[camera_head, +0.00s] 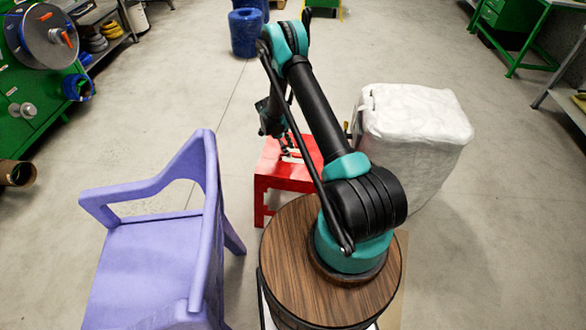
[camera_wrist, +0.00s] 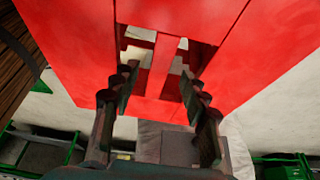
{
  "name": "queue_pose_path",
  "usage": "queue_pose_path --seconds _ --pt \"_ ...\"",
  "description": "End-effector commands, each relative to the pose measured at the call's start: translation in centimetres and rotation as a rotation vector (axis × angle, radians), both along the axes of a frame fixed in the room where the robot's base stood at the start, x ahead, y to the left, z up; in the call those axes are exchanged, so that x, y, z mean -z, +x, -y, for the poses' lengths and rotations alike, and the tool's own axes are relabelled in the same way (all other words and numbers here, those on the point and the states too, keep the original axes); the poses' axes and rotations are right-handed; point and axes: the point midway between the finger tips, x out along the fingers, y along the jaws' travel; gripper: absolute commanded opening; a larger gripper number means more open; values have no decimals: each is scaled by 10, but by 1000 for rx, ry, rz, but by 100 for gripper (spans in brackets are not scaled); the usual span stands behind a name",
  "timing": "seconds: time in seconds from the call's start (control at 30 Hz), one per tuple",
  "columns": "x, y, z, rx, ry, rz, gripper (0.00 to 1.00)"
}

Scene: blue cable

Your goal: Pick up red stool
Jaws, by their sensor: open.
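The red stool (camera_head: 268,180) stands on the floor in front of my base, partly hidden behind my arm in the head view. In the wrist view the red stool (camera_wrist: 75,40) fills the upper part, and its seat has two openings with a narrow red bar between them. My gripper (camera_wrist: 158,78) is open, its two dark fingers on either side of that bar with red between them. I cannot tell whether the fingertips are inside the openings or just above them.
A purple armchair (camera_head: 155,255) stands close on the left. A white wrapped block (camera_head: 415,130) stands close on the stool's right. A blue barrel (camera_head: 246,33) is farther back. Green workbenches line both sides. The floor between the stool and the barrel is clear.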

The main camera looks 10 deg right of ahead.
Motion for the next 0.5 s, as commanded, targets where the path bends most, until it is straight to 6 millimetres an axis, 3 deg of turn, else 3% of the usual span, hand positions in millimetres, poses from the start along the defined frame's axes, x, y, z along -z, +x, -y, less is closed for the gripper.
queue_pose_path --seconds 0.3,0.5 --pt "38 -7 17 1 0 0 45" --pt "42 -8 18 0 0 0 45"
